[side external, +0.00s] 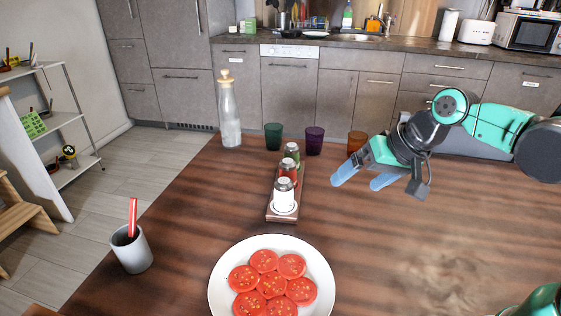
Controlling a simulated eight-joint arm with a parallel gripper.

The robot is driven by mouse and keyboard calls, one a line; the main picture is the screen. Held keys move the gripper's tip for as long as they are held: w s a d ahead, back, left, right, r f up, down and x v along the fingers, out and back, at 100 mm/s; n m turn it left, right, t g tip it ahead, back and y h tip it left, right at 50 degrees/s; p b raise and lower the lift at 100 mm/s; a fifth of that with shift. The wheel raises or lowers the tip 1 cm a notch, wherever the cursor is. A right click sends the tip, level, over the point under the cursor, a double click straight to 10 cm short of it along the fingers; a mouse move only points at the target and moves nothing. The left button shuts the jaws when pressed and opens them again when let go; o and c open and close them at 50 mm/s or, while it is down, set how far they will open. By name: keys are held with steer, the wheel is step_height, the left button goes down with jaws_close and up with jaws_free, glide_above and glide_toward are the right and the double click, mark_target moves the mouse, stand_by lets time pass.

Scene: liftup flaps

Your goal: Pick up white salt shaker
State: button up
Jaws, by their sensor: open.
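The white salt shaker (284,194) stands upright at the near end of a narrow wooden tray (282,217) on the table. Behind it in the same tray stand a red shaker (288,170) and a green shaker (292,151). My gripper (362,182) is open and empty, with its blue fingers above the table to the right of the tray. It is clearly apart from the white shaker.
A white plate of tomato slices (216,290) lies in front of the tray. A grey cup (132,252) stands at left. A bottle (229,115), green glass (273,136), purple glass (315,140) and orange glass (356,142) stand behind. The table's right side is mostly clear.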

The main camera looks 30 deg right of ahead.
steer(key=w+f+m+y, duration=0.2)
steer(key=w+m+y, duration=0.4)
steer(key=w+m, duration=0.35)
steer(key=m+t+y, duration=0.2)
steer(key=m+y, duration=0.5)
steer(key=m, duration=0.3)
glide_toward(275, 186)
steer(key=shift+w+d+f, duration=0.1)
steer(key=shift+w+d, duration=0.1)
steer(key=shift+d, duration=0.25)
steer(key=shift+w+d+f, duration=0.1)
steer(key=shift+w+d, duration=0.15)
steer(key=shift+d, duration=0.2)
steer(key=shift+s+d+f+m+y, duration=0.2)
steer(key=shift+s+f+m+y, duration=0.05)
steer(key=shift+s+f+y, duration=0.15)
steer(key=x, duration=1.2)
steer(key=shift+s+f, duration=0.1)
jaws_close()
